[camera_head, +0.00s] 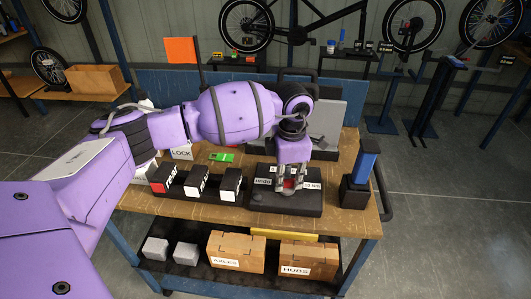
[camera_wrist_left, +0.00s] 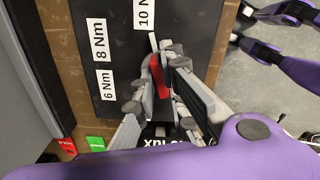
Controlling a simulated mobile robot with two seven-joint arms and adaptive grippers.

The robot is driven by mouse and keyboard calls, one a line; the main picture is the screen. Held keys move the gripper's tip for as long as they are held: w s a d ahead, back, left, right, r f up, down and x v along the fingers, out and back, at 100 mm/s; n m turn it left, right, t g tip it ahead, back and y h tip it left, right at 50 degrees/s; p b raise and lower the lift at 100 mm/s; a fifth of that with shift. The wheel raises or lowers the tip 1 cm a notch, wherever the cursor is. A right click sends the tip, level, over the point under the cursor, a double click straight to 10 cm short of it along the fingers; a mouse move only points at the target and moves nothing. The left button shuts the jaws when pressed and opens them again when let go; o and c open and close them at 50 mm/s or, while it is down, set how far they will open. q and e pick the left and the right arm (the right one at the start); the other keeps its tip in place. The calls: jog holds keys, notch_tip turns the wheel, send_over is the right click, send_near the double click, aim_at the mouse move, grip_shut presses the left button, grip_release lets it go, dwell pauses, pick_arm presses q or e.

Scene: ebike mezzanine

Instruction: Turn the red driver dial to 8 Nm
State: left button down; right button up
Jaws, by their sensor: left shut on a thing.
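The red dial (camera_head: 289,184) sits on a flat black box (camera_head: 265,203) on the workbench. My left gripper (camera_head: 288,186) points down over the box, shut on the dial. In the left wrist view the red dial (camera_wrist_left: 162,76) is between the fingers of the left gripper (camera_wrist_left: 160,80), which hide part of it. The 6 Nm label (camera_wrist_left: 107,84), the 8 Nm label (camera_wrist_left: 103,52) and the cut-off 10 label (camera_wrist_left: 146,14) lie on the black face around it. A pale tip at the dial's upper end points roughly toward the 10 label. My right gripper does not show.
Several black bins (camera_head: 197,183) stand left of the box. A blue-handled thing in a black holder (camera_head: 355,192) stands close at its right. A green card (camera_head: 221,157) and an orange flag (camera_head: 181,50) are behind.

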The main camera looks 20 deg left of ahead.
pick_arm(q)
jog(key=shift+w+r+n+p, duration=0.15)
jog(key=shift+n+p, duration=0.1)
jog(key=shift+n, duration=0.25)
jog(key=shift+s+r+n+p, duration=0.15)
jog(key=shift+n+p, duration=0.1)
jog(key=shift+n, duration=0.25)
jog(key=n+p, duration=0.1)
jog(key=n, duration=0.1)
jog(key=shift+w+r+n, duration=0.1)
jog(key=shift+n, duration=0.2)
jog(key=shift+n+p, duration=0.5)
jog(key=shift+n, duration=1)
jog(key=shift+f+n+p, duration=0.2)
jog(key=shift+n+p, duration=0.1)
jog(key=shift+n, duration=0.5)
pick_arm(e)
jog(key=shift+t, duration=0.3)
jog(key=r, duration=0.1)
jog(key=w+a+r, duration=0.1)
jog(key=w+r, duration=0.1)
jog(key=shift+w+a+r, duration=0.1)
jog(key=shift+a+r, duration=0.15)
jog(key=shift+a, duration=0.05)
pick_arm(q)
jog(key=shift+n, duration=0.3)
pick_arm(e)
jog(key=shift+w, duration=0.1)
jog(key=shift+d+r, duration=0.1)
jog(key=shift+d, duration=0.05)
